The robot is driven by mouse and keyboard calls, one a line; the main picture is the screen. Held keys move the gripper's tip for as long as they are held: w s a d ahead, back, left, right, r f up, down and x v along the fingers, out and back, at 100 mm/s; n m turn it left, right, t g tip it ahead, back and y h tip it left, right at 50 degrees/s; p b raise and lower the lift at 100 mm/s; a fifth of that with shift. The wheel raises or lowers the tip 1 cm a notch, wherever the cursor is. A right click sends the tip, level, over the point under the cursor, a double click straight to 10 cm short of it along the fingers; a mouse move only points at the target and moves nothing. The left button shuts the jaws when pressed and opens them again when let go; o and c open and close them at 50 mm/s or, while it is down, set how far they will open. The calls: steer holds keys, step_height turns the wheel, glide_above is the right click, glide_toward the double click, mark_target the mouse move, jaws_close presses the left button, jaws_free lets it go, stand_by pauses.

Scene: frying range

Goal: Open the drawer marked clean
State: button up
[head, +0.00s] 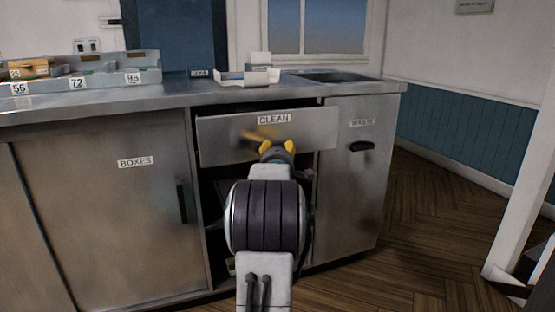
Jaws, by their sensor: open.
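The drawer marked CLEAN (222,133) is in the metal counter, in the middle of the head view. Its front stands a little out from the counter, with a dark gap along its top edge, so it is partly open. My gripper (276,147), with yellow fingertips, is open in front of the lower middle of the drawer front. A yellowish blur, perhaps a reflection, shows on the front just left of the fingertips. The drawer's handle is not visible. I cannot tell whether the fingers touch the front.
A BOXES door (110,210) with a dark handle is at left, and a WASTE door (352,200) at right. An open dark space lies below the drawer. Numbered bins (105,82) and a white tray (248,77) stand on the counter (190,92).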

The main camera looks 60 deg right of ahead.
steer(key=v, duration=1.1)
steer(key=shift+a, duration=0.25)
steer(key=shift+s+f, duration=0.1)
steer(key=shift+c, duration=0.3)
